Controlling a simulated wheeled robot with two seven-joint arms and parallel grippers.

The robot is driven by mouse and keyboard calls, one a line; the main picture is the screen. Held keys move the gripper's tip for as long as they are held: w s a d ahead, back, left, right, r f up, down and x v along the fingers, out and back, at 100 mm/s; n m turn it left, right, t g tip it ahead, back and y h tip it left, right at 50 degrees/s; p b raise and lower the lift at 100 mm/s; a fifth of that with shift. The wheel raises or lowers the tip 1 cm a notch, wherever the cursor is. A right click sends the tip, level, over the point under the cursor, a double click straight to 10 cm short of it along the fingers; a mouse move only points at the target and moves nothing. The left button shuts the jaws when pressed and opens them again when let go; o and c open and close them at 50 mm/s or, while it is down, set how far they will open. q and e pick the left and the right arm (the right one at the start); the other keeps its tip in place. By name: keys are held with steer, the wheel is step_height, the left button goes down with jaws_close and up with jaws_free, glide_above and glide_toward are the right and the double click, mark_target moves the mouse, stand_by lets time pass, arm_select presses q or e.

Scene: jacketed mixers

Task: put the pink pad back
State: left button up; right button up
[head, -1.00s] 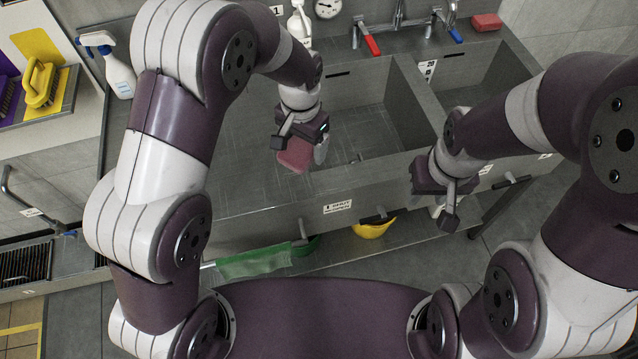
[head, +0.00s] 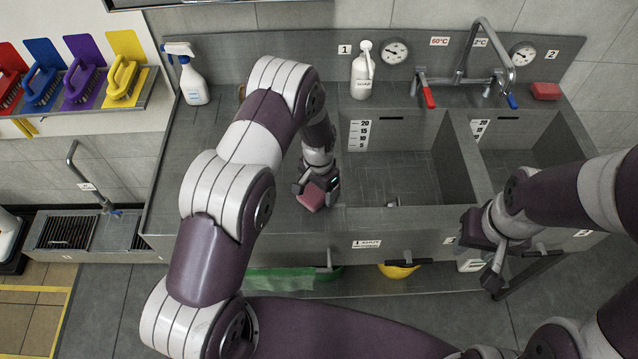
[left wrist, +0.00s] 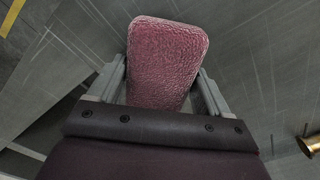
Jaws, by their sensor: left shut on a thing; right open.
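The pink pad (head: 311,197) is a small block with rounded edges. My left gripper (head: 318,188) is shut on it and holds it near the front of the left drainboard, beside the left basin. In the left wrist view the pad (left wrist: 165,62) fills the space between the two fingers and shows a rough, crinkled face. The grey metal of the sink unit shows behind it; I cannot tell how high the pad is above it. My right gripper (head: 492,258) is open and empty in front of the sink's right part.
A red block (head: 546,90) lies on the back ledge at the right. A spray bottle (head: 188,75) and a white dispenser bottle (head: 362,72) stand at the back. Two basins lie right of the drainboard (head: 185,160).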

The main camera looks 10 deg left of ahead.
arm_select(q)
steer(key=shift+w, duration=0.1)
steer(key=shift+f+b, duration=0.25)
steer(key=shift+b, duration=0.05)
steer(key=o, duration=0.9)
steer(key=shift+o, duration=0.2)
steer(key=shift+r, duration=0.2)
